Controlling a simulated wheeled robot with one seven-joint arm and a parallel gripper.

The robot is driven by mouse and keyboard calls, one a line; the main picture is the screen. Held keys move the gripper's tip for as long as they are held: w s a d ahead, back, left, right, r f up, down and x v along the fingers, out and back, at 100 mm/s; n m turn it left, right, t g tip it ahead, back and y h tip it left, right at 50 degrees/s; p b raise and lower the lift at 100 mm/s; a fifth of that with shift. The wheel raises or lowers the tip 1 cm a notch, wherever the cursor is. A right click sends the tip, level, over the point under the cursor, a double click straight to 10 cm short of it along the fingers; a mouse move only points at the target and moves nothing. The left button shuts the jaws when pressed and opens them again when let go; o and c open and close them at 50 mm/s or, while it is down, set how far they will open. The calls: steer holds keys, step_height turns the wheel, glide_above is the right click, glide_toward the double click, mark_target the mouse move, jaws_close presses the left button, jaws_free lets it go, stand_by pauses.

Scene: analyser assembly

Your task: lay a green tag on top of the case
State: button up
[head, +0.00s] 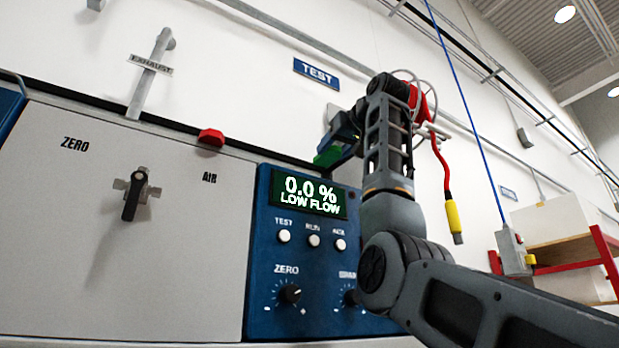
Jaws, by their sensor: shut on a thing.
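The case (130,265) is a large analyser with a grey front, fills the left and middle of the head view. Its blue control panel (262,262) is on the right of that front. My gripper (338,146) is at the top edge above the blue panel, partly hidden behind my arm. It is shut on a green tag (327,157), which shows as a small green patch at the level of the case's top edge. I cannot tell whether the tag touches the top.
A red piece (211,137) sits at the case's top edge, left of my gripper. A black-handled valve (134,198) sticks out of the grey front. A grey exhaust pipe (150,75) rises behind. A red cable with a yellow end (453,215) hangs right of my arm.

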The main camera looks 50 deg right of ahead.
steer(key=w+a+f, duration=0.2)
steer(key=w, duration=0.1)
steer(key=w+a+f, duration=0.1)
steer(key=w, duration=0.1)
steer(key=shift+a+f+p, duration=0.2)
steer(key=shift+f+p, duration=0.05)
steer(key=shift+p, duration=0.15)
steer(key=shift+f, duration=2)
steer(key=shift+f, duration=0.15)
steer(key=o, duration=1)
steer(key=shift+s, duration=0.1)
steer(key=b+v, duration=0.4)
steer(key=v, duration=0.8)
